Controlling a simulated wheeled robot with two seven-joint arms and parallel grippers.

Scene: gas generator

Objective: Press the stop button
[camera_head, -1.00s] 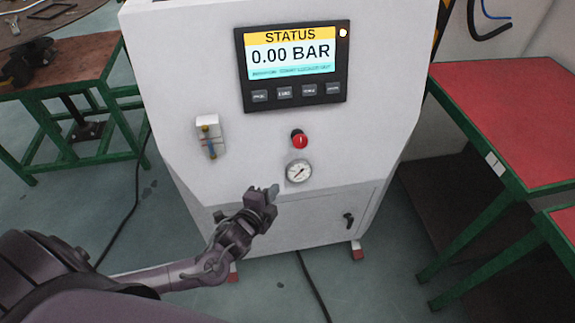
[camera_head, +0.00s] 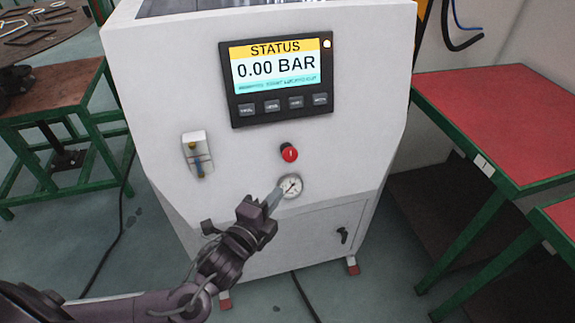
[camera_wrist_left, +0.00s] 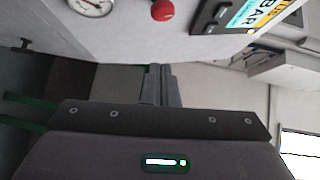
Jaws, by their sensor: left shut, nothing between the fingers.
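The red stop button (camera_head: 289,153) sits on the front of the white generator cabinet (camera_head: 150,90), below the status panel (camera_head: 277,76) and above the round gauge (camera_head: 290,186). The panel reads 0.00 BAR. In the left wrist view the red button (camera_wrist_left: 163,10) is at the top edge. My left gripper (camera_head: 272,200) is shut and empty, its fingertips in front of the gauge's lower left, below the button and apart from it. Its shut fingers also show in the left wrist view (camera_wrist_left: 161,82). My right gripper is not in view.
A small valve fitting (camera_head: 197,155) is on the cabinet left of the button. A red-topped green table (camera_head: 490,115) stands at the right and a brown-topped one (camera_head: 60,85) at the left. A black cable runs on the floor.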

